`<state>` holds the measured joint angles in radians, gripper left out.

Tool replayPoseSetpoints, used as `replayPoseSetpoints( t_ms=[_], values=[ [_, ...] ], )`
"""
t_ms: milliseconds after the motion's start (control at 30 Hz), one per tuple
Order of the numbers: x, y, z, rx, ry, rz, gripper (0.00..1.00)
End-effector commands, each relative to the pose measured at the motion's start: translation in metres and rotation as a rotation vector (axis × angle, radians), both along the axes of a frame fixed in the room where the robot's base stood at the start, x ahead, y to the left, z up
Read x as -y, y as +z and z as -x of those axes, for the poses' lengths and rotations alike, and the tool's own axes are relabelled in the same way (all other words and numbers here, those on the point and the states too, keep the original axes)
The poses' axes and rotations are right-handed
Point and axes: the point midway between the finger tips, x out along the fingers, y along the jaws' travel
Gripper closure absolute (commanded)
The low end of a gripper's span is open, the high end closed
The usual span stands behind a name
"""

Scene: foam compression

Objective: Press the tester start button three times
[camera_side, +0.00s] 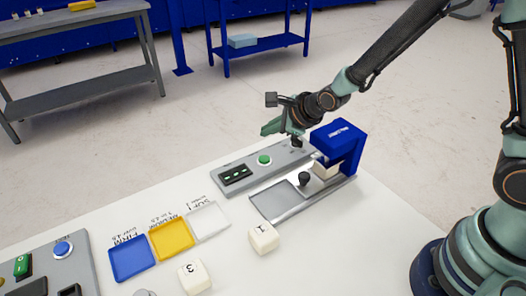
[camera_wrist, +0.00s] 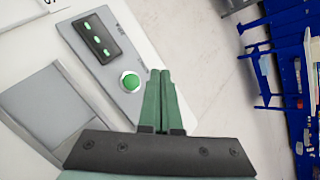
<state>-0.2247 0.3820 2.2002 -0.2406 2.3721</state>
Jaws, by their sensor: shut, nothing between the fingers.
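The tester's green start button (camera_side: 264,160) stands on a grey control panel (camera_side: 290,156) beside the blue press (camera_side: 340,140). The panel also has a dark display (camera_side: 235,174), which shows three lit green marks in the wrist view (camera_wrist: 97,39). My gripper (camera_side: 268,129) is shut and empty, above the panel and apart from the button. In the wrist view, its closed green fingertips (camera_wrist: 160,73) appear just right of the button (camera_wrist: 130,82). A pale foam block (camera_side: 325,171) sits under the press, partly hidden by it.
A dark knob (camera_side: 305,179) stands by the grey slide plate (camera_side: 280,200). Foam cubes marked 1 (camera_side: 263,238) and 3 (camera_side: 194,276) lie in front. Blue (camera_side: 132,259), yellow (camera_side: 171,238) and white (camera_side: 208,222) trays line the left. Another button box (camera_side: 50,262) is at far left.

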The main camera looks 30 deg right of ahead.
Motion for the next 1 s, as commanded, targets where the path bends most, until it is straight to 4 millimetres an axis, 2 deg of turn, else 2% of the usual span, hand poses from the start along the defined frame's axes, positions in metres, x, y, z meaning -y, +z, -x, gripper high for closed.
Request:
replayPoseSetpoints(
  t_ms=[200, 433, 633, 1000],
  values=[
    [0.0, -0.031, 0.001, -0.006, 0.0, 0.001, 1.0],
    [0.0, -0.052, 0.0, -0.003, 0.0, 0.001, 1.0],
    [0.0, -0.058, 0.0, 0.0, 0.0, 0.0, 1.0],
    [0.0, -0.058, 0.0, 0.0, 0.0, 0.0, 1.0]
  ],
)
